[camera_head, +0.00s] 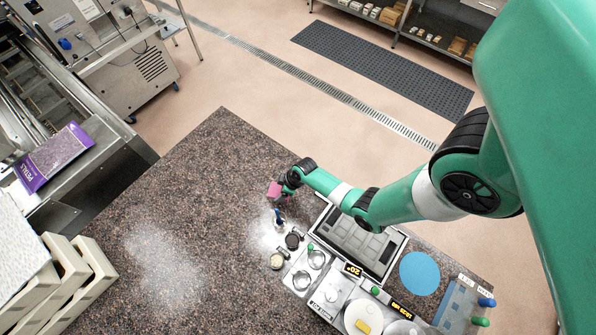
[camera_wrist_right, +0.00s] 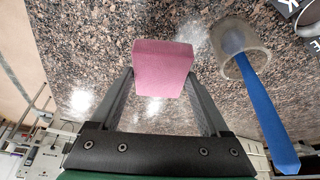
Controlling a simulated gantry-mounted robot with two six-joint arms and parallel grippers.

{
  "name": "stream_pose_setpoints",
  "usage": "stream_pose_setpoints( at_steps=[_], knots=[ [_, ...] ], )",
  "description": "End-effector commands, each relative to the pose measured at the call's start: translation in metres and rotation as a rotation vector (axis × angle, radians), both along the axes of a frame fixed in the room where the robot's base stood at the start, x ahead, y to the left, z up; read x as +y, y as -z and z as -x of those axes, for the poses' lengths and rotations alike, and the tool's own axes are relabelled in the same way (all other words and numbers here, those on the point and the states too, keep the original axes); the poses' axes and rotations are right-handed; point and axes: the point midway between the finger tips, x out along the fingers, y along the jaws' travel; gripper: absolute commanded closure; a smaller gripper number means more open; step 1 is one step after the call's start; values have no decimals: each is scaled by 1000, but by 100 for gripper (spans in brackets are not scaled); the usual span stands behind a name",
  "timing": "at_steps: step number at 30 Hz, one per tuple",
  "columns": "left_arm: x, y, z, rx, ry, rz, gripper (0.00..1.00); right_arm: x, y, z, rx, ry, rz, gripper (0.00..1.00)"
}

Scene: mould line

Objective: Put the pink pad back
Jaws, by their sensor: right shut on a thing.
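The pink pad (camera_head: 273,189) is a small block at the tip of my right gripper (camera_head: 291,180), above the speckled counter. In the right wrist view the pink pad (camera_wrist_right: 162,68) sits between the two dark fingers of my right gripper (camera_wrist_right: 163,85), which is shut on it. Its broad face and top edge show there. How far it is above the counter is hard to tell. My left gripper is not in view.
A blue-handled tool (camera_wrist_right: 262,100) stands in a small clear cup (camera_wrist_right: 226,62) close beside the gripper. A grey tray (camera_head: 358,243) and a machine with displays (camera_head: 345,290) are at the right. White powder (camera_head: 160,265) lies on the counter (camera_head: 200,170); its left middle is clear.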

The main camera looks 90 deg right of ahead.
Motion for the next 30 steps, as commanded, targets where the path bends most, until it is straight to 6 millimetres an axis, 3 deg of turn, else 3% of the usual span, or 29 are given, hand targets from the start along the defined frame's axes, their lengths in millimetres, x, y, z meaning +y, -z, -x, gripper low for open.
stream_pose_setpoints(
  at_steps=[1,6,12,22,25,30],
  knots=[
    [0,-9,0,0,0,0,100,8,-7,23,1,56,0,100],
    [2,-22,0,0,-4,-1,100,35,-32,88,-11,248,5,100],
    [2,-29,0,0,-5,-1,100,55,-62,131,-29,393,14,100],
    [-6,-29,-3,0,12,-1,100,56,-66,134,-33,410,14,100],
    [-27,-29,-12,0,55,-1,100,49,-63,129,-33,401,14,100],
    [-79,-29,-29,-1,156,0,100,33,-57,123,-33,402,14,100]
  ],
)
